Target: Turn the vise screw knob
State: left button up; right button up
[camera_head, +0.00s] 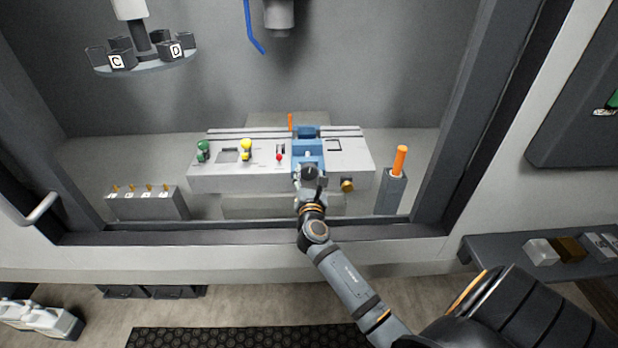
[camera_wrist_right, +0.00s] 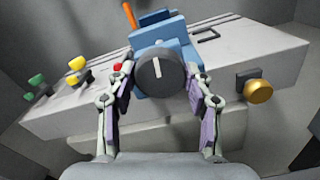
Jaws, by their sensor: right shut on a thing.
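The blue vise (camera_head: 308,150) sits on the light grey machine bed inside the booth. Its dark round screw knob (camera_wrist_right: 162,74), with a white mark line close to upright, faces the camera in the right wrist view, in front of the blue vise body (camera_wrist_right: 171,40). My right gripper (camera_head: 310,178) reaches in over the sill to the front of the vise. In the right wrist view its two fingers (camera_wrist_right: 161,85) stand on either side of the knob and are shut on it. In the head view the gripper covers the knob. My left gripper is not in view.
The machine bed (camera_head: 215,182) carries a green knob (camera_head: 203,147), a yellow knob (camera_head: 246,145) and a red knob (camera_head: 279,157). A brass knob (camera_head: 347,185) sits right of the gripper. An orange-handled tool (camera_head: 400,160) stands in a grey holder (camera_head: 391,190) farther right. The booth sill (camera_head: 250,232) runs under my arm.

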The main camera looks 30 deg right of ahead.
jog(key=m+b, duration=0.2)
jog(key=m, duration=0.3)
jog(key=shift+f+m, duration=0.15)
jog(key=shift+m, duration=0.15)
jog(key=m+b, duration=0.3)
jog(key=m, duration=0.3)
jog(key=shift+b, duration=0.4)
jog(key=m+b, duration=0.3)
jog(key=m, duration=0.2)
jog(key=shift+f+m, duration=0.1)
jog(key=shift+m, duration=0.3)
jog(key=m+b, duration=0.3)
jog(key=m, duration=0.2)
jog(key=shift+m+b, duration=0.3)
jog(key=o, duration=1.2)
